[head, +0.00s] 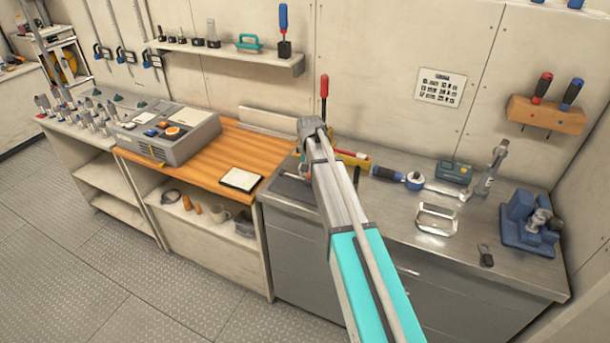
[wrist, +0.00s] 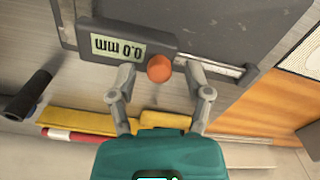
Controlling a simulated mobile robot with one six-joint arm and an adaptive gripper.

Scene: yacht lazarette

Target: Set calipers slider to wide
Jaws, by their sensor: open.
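The calipers show in the wrist view as a dark grey body (wrist: 95,40) with a pale display that reads 0.0 mm upside down. An orange round knob (wrist: 159,68) sits on the body's edge, and a light metal beam (wrist: 222,68) runs to the right. My gripper (wrist: 155,72) is open, with one finger on each side of the orange knob. I cannot tell whether either finger touches it. In the head view my arm hides most of the calipers and the gripper's fingers.
In the wrist view a yellow bar (wrist: 75,121), a red tool (wrist: 75,135) and a black handle (wrist: 30,95) lie near the gripper. In the head view a torque wrench (head: 412,180), a metal tray (head: 437,219) and a blue vise (head: 525,228) stand right on the metal bench (head: 375,222).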

